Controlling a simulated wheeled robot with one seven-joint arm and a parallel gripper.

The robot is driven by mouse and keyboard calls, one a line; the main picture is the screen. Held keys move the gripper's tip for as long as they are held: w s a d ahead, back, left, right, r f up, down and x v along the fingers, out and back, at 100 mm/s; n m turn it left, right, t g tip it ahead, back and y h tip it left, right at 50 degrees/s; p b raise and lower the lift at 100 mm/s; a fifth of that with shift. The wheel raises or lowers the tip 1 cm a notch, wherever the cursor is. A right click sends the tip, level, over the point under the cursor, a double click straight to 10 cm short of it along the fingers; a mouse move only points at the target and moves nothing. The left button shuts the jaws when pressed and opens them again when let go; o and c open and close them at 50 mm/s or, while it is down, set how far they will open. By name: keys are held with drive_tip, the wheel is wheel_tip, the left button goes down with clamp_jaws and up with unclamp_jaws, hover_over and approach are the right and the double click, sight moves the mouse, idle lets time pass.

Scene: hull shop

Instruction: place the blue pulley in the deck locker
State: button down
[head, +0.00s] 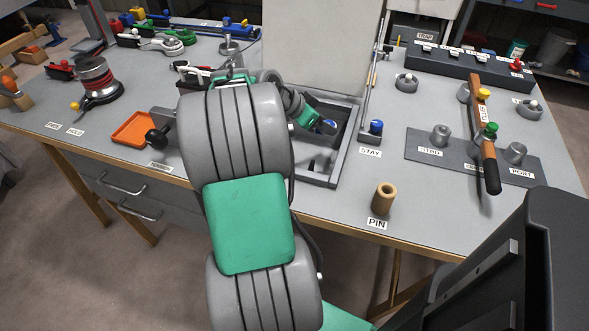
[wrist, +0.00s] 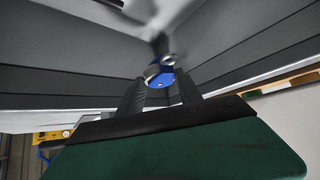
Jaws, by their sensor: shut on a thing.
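The blue pulley (wrist: 161,80) is between the two dark fingers of my gripper (wrist: 158,92) in the wrist view, with a metal fitting at its far end. In the head view only a small blue part of the pulley (head: 327,126) shows beyond my green wrist. My gripper is shut on it, inside or just over the opening of the deck locker (head: 347,157), a grey open box. Grey walls rise around the pulley in the wrist view. Whether the pulley touches the locker floor is hard to tell. My arm hides the locker's left part.
A pale upright panel (head: 312,45) stands behind the locker. A blue-topped fitting (head: 376,128) by a thin upright rod is close on the right. A wooden pin (head: 384,198) stands near the front edge. An orange tray (head: 134,129) lies left of my arm.

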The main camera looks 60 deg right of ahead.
wheel_tip(320, 180, down, 10)
drive_tip(key=shift+f+b, duration=0.1)
drive_tip(key=shift+b, duration=0.7)
drive_tip(key=c, duration=0.8)
unclamp_jaws()
drive_tip(key=shift+a+r, duration=0.1)
drive_tip(key=shift+r, duration=0.25)
drive_tip(key=p+v, duration=0.2)
drive_tip(key=v, duration=0.9)
drive_tip(key=shift+a+r, duration=0.2)
drive_tip(key=shift+w, duration=0.1)
